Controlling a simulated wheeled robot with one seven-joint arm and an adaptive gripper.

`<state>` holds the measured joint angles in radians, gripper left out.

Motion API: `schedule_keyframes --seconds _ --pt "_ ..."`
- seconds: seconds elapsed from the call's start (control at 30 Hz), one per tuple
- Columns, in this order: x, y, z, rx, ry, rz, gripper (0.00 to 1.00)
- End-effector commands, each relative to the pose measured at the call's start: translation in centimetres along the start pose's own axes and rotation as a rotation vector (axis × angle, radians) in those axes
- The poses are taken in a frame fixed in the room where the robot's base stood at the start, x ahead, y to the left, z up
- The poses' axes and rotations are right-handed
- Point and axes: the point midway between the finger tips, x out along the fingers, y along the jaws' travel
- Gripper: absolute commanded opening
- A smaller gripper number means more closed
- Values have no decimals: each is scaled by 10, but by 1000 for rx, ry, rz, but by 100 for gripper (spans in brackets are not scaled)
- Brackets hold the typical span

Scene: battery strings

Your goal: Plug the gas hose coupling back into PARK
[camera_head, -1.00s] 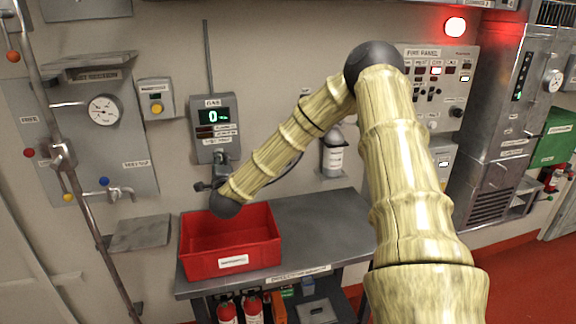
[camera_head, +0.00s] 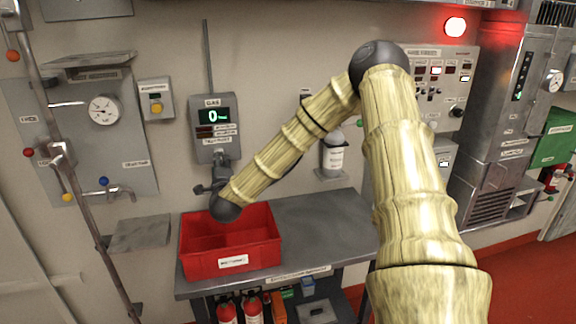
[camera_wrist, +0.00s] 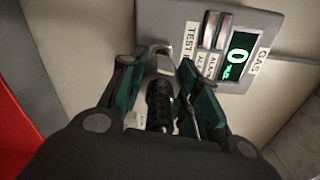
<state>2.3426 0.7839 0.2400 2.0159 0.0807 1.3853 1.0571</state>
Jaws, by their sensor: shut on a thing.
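The gas panel (camera_head: 214,130) is a grey box on the wall with a green "0" display; it also fills the top of the wrist view (camera_wrist: 207,22). My gripper (camera_head: 217,164) is just below this panel, above the red bin. In the wrist view my gripper's fingers (camera_wrist: 160,84) are shut around a black ribbed coupling (camera_wrist: 159,100). A metal fitting (camera_wrist: 161,57) lies just beyond the coupling's far end, by the panel's lower edge; I cannot tell whether they touch. No readable PARK label shows, and the hose is mostly hidden by my arm.
The red bin (camera_head: 232,262) stands on a grey bench (camera_head: 320,225) under my wrist. A gauge and tap panel (camera_head: 130,150) is on the wall to the left. The bench's right part is clear.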

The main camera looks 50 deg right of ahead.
Motion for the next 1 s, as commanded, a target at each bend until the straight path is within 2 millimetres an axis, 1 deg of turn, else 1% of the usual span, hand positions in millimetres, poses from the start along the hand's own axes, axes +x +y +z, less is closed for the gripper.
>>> schedule_keyframes --seconds 0.47,1.0 --pt "-1 -1 0 1 -1 -1 0" --pt "-24 0 0 1 -1 -1 0"
